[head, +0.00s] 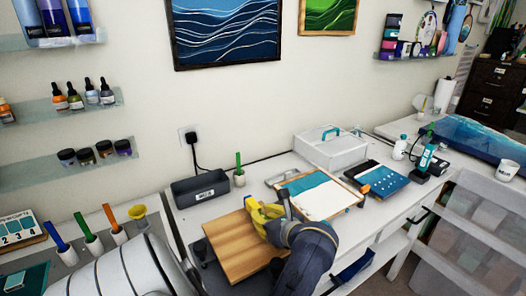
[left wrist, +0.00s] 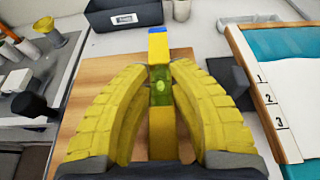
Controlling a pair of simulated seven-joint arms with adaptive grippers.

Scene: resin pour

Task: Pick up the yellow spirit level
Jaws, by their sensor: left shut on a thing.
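The yellow spirit level (left wrist: 159,48) stands out between my fingers in the left wrist view, with a green vial in its middle and a blue end at the far side. My left gripper (left wrist: 161,88) is shut on it, one yellow ribbed finger on each side. In the head view my left gripper (head: 262,212) is over the wooden board (head: 235,250), near its right side. The level is hard to tell from the yellow fingers there. I cannot tell whether the level touches the board. My right gripper is not in view.
A dark labelled bin (head: 200,187) stands behind the board. A framed tray of teal and white (head: 318,195) lies to the right, close to my gripper. Pens in holders (head: 88,238) stand at the left.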

